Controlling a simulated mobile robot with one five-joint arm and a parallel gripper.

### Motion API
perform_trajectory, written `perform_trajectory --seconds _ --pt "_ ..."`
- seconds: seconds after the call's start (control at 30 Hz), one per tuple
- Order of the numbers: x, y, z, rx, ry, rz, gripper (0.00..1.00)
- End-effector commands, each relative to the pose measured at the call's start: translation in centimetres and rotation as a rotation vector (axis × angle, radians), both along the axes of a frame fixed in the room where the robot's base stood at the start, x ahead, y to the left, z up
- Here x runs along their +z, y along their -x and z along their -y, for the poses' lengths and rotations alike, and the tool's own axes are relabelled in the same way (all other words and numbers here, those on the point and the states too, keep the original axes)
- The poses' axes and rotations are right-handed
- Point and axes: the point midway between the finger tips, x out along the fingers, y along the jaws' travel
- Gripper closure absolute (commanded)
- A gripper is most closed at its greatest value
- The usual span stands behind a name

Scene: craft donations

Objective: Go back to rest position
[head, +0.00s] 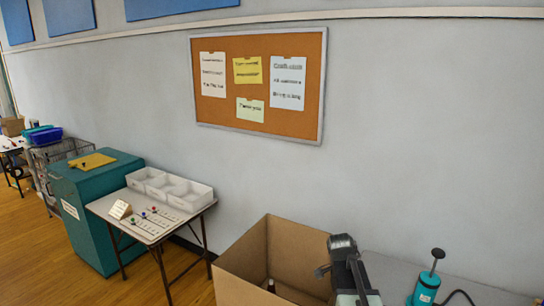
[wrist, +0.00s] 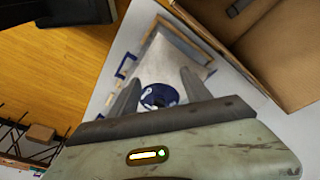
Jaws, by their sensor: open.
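My gripper (wrist: 160,82) is open in the wrist view, its two dark fingers apart. A dark blue round thing with white marks (wrist: 158,96) shows between the fingers, beyond or below them; I cannot tell how far, and no finger clearly touches it. In the head view my dark gripper and wrist (head: 345,262) are at the lower middle, in front of the right side of an open cardboard box (head: 240,285). The fingertips are hard to make out there.
The cardboard box also fills the wrist view's upper right (wrist: 285,50). A folding table (head: 150,225) with a white divided tray (head: 170,188) stands left of it, beside a teal cabinet (head: 95,210). A teal device (head: 425,288) is on the right-hand surface. Wooden floor is clear at lower left.

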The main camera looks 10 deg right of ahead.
Motion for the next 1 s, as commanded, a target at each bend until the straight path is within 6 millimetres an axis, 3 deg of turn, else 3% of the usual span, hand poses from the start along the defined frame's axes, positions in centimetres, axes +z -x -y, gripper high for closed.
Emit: perform_trajectory --seconds 0.03,0.1,0.2,0.23,0.33,0.5,0.8,0.87,1.0 --pt "-0.1 0.9 -4.0 0.140 -0.029 -0.017 0.44" --pt "-0.3 2.1 -9.0 0.368 -0.077 -0.047 0.44" --pt "-0.6 4.5 -14.1 0.723 -0.146 -0.087 0.44" --pt "-0.6 5.1 -14.7 0.811 -0.164 -0.094 0.44" --pt "-0.7 6.3 -15.6 1.058 -0.205 -0.112 0.44" --pt "-0.7 6.2 -16.1 1.324 -0.221 -0.133 0.44" --pt "-0.7 6.2 -16.0 1.372 -0.217 -0.140 0.44" --pt "-0.7 6.2 -16.0 1.371 -0.217 -0.140 0.60" --pt "-0.7 6.2 -16.0 1.370 -0.217 -0.140 0.64"
